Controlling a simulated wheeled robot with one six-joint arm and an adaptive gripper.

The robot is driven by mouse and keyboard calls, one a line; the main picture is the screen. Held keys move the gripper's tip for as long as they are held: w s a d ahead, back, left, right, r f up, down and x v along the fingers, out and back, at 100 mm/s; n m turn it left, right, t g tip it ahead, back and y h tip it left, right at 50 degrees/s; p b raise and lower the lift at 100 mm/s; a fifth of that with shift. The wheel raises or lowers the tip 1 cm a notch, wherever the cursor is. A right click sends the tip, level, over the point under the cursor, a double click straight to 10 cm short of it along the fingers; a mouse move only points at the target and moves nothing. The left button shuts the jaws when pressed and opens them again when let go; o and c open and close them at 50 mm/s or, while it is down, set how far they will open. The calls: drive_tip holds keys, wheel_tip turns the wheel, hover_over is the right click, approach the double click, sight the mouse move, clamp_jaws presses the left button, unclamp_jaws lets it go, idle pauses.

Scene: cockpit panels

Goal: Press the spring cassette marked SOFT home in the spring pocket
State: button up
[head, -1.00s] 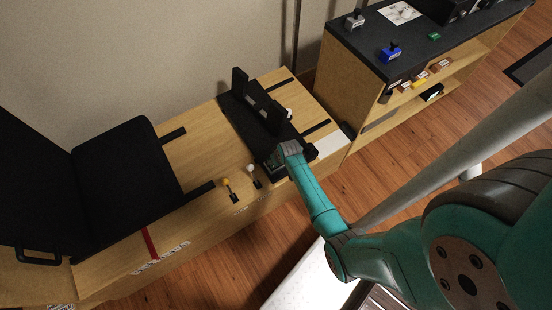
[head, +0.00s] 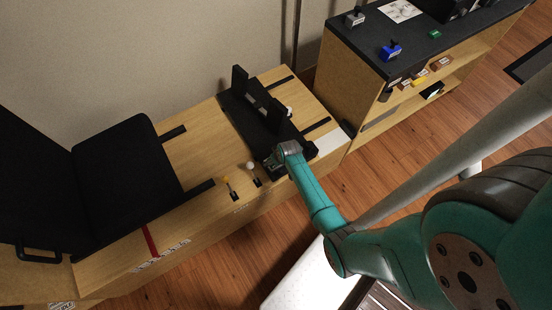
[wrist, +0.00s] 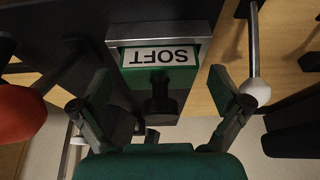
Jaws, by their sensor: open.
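The green spring cassette marked SOFT (wrist: 160,57) is in the middle of the wrist view, its white label upside down. A black knob (wrist: 161,98) stands out from it toward me. The cassette is at a grey-edged spring pocket (wrist: 160,33), partly inside as far as I can see; its depth is hard to judge. My gripper (wrist: 166,88) is open, one finger either side of the knob and apart from it. In the head view my gripper (head: 273,162) is at the front of the black console base, hiding most of the cassette.
A red ball (wrist: 20,112) shows left in the wrist view. A black seat (head: 125,175) lies further left. A shelf unit with a blue knobbed block (head: 390,52) is at the back right.

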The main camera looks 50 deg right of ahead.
drive_tip(key=v, duration=1.2)
idle(0.6)
